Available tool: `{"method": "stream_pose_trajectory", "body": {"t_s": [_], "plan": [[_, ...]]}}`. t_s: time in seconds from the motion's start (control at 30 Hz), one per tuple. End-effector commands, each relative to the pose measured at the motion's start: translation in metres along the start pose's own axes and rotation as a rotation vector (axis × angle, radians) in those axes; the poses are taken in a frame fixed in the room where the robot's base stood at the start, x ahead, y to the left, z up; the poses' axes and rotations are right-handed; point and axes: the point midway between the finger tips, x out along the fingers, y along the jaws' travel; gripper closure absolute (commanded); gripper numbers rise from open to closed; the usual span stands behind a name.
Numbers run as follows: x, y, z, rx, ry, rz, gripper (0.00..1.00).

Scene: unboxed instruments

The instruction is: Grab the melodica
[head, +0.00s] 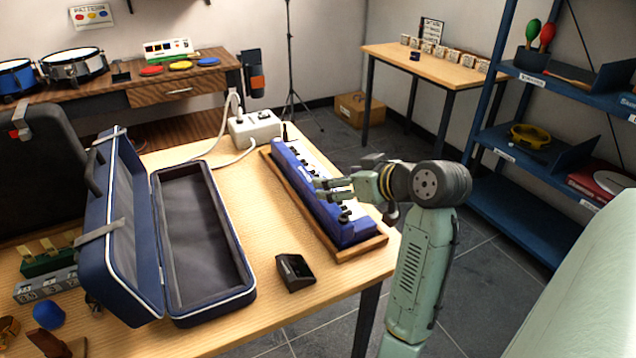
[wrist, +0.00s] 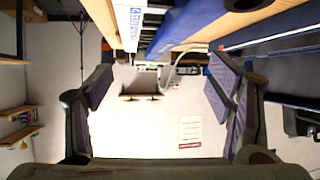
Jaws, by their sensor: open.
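The melodica (head: 320,199) is a long blue instrument with white and black keys, lying in a shallow wooden tray (head: 363,248) on the table. In the wrist view its blue body (wrist: 188,25) and white keys run across the top, seen very close. My gripper (head: 327,189) is over the near half of the melodica, coming in from the right. Its fingers are spread apart. In the wrist view the gap between the fingertips (wrist: 162,82) holds nothing. In the head view the fingers hide part of the keys; I cannot tell whether they touch it.
An open blue case (head: 205,240) with grey lining stands on the table left of the tray. A small black device (head: 295,272) lies between them. A white box with a cable (head: 254,128) is at the tray's far end. Blue shelves (head: 540,130) stand to the right.

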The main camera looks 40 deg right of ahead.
Motion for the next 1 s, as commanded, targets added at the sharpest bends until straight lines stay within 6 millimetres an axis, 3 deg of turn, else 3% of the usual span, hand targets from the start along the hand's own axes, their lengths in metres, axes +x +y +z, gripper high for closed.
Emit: {"method": "stream_pose_trajectory", "body": {"t_s": [0.23,0.53,0.77,1.0], "plan": [[0.037,-0.003,0.001,-0.002,-0.010,-0.011,0.25],[0.064,-0.002,-0.003,-0.001,-0.008,-0.008,0.25],[0.098,-0.002,-0.005,-0.002,-0.008,-0.008,0.25],[0.106,-0.002,-0.004,-0.003,-0.006,-0.005,0.25]]}}
